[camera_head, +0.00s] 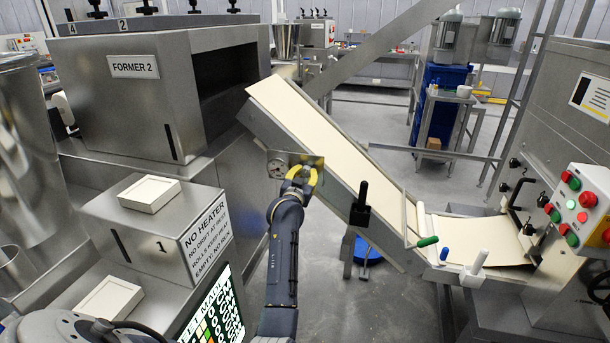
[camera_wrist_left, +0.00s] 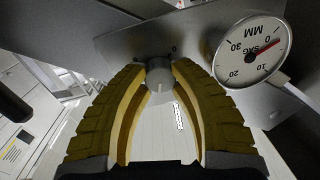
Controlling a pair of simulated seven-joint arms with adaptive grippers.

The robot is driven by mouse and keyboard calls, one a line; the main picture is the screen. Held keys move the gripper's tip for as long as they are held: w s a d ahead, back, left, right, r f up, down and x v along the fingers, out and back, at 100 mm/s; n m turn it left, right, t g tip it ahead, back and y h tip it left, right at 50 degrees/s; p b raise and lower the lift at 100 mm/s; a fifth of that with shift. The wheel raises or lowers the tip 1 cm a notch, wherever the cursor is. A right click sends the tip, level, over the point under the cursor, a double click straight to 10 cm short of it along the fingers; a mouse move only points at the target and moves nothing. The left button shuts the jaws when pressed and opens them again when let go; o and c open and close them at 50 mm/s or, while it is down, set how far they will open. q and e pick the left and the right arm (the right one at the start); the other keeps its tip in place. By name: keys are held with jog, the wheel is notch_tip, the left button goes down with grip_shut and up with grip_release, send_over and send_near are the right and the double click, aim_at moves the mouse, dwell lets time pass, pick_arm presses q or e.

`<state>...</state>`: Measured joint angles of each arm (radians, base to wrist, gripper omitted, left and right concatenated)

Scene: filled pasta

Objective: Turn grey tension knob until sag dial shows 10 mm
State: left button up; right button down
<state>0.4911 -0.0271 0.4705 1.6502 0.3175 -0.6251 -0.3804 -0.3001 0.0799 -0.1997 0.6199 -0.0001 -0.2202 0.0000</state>
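The grey tension knob (camera_wrist_left: 159,74) sits between my left gripper's yellow fingertips in the left wrist view, with both tips against its sides. My left gripper (camera_head: 301,176) is at the small metal plate on the side of the sloped conveyor in the head view, where its fingers hide the knob. The round white sag dial (camera_wrist_left: 248,50) is beside the knob in the wrist view, marked SAG MM. Its red needle points between the 0 and 10 marks, its exact reading hard to tell. The dial is small in the head view (camera_head: 277,168). My right gripper is not in view.
The sloped conveyor (camera_head: 340,150) carries a pale sheet down to the right. A black handle (camera_head: 360,203) projects from its side. The Former 2 machine (camera_head: 134,97) and a No Heater box (camera_head: 153,233) stand left. A button panel (camera_head: 582,208) is far right.

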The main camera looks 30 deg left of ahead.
pick_arm(q)
grip_shut()
jog(key=shift+n, duration=2.1)
jog(key=shift+r, duration=0.1)
jog(key=o, duration=0.8)
grip_release()
jog(key=shift+s, duration=0.1)
jog(key=shift+v, duration=5.95)
